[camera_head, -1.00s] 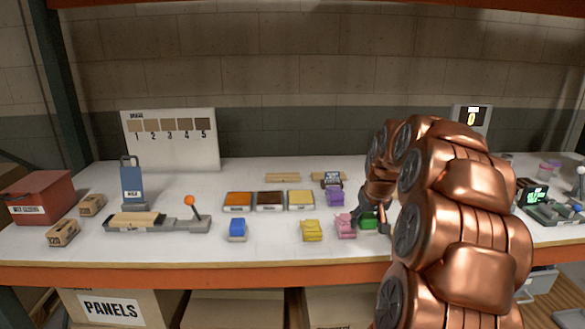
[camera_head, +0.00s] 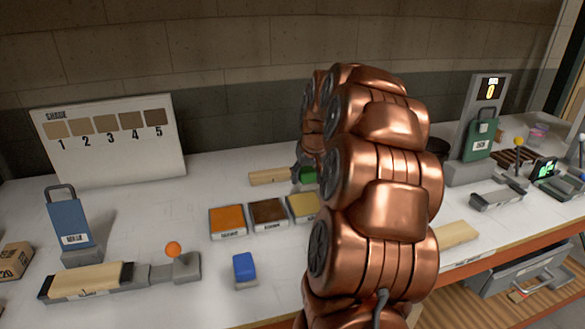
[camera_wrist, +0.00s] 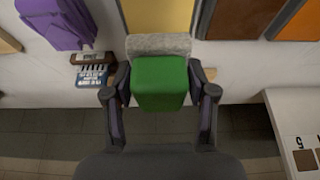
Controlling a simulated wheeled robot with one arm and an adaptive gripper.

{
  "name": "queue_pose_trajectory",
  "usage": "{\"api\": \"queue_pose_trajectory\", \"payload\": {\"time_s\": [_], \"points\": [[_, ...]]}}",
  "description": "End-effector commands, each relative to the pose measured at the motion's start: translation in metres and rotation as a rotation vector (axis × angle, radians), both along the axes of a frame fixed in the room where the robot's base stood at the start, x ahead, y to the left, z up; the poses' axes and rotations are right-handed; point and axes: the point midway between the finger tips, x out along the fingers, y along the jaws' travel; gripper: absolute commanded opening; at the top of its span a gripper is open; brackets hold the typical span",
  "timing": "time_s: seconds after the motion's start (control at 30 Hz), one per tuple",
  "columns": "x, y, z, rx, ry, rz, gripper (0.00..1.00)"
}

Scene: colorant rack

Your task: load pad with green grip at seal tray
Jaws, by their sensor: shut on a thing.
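My gripper (camera_wrist: 160,90) is shut on the green grip (camera_wrist: 160,82) of a pad with a pale grey fuzzy face (camera_wrist: 158,45). In the head view the green grip (camera_head: 308,176) shows beside my copper arm, behind the row of trays. The pad is close to a yellowish tray (camera_wrist: 155,14), apparently over its edge; I cannot tell whether they touch. That tray also shows in the head view (camera_head: 302,207), partly hidden by my arm, its label hidden. A brown tray (camera_head: 268,213) and an orange tray (camera_head: 227,220) stand left of it.
A blue pad (camera_head: 244,266) stands in front of the trays. A wooden strip (camera_head: 270,177) lies behind them. A shade board (camera_head: 110,140) stands at the back left. My arm hides much of the table's middle.

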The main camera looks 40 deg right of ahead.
Motion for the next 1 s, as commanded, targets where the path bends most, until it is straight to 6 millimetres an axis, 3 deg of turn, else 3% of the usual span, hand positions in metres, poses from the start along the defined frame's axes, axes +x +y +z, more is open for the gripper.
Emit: {"api": "queue_pose_trajectory", "payload": {"time_s": [0.27,0.73,1.0], "points": [[-0.001,-0.001,-0.011,0.000,0.000,-0.002,0.29],[0.000,0.000,-0.052,0.000,0.001,0.000,0.29],[0.000,0.000,-0.059,0.000,-0.001,0.000,0.29]]}}
